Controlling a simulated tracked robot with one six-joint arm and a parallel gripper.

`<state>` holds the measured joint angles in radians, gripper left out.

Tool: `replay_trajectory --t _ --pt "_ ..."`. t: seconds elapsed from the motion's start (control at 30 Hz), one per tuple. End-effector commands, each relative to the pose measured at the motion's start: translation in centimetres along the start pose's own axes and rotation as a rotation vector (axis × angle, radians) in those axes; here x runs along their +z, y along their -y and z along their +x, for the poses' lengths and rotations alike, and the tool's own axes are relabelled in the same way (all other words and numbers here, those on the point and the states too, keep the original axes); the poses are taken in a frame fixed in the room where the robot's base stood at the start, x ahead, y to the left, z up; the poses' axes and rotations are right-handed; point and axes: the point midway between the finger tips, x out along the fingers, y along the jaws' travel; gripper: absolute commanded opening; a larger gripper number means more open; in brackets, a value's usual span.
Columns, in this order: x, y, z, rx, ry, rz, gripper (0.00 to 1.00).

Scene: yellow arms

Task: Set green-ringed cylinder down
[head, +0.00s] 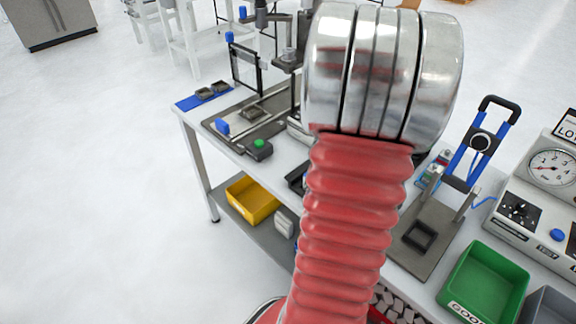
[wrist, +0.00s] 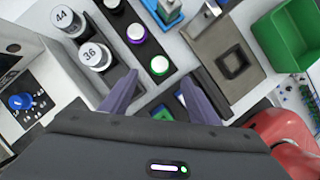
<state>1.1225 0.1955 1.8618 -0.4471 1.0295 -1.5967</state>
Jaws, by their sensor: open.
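The green-ringed cylinder (wrist: 159,66) has a white top and a bright green ring in the wrist view. It stands at the near end of a black strip-shaped holder (wrist: 146,48), in line with a purple-ringed cylinder (wrist: 136,33) and another white-topped one (wrist: 112,5). My gripper (wrist: 165,72) is open, with its two purple-grey fingers spread either side of the green-ringed cylinder in the picture. Gaps show between the fingers and the cylinder, and nothing is held. The height of the fingertips over it cannot be told. In the head view my arm hides this area.
Metal cylinders marked 44 (wrist: 68,20) and 36 (wrist: 94,56) stand left of the holder. A grey fixture plate (wrist: 222,62) and a green bin (wrist: 290,36) lie to the right. In the head view, a gauge machine (head: 540,190) and blue-handled press (head: 478,150) stand at right.

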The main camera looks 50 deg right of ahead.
Motion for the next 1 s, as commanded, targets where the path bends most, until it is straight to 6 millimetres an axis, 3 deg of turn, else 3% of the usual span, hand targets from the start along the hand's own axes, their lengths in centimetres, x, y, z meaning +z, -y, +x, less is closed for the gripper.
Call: replay_trajectory --t 0.17,0.33,0.47,0.67,1.0 --pt "-0.2 0.0 -0.2 0.004 -0.001 0.002 0.55" --pt "-2.9 -0.1 -2.4 0.045 -0.017 0.040 0.55" --pt "-7.2 0.3 -5.6 0.105 -0.053 0.102 0.55" --pt "-14.6 2.4 -10.9 0.196 -0.148 0.224 0.55" --pt "-25.2 9.5 -17.8 0.271 -0.367 0.412 0.55"
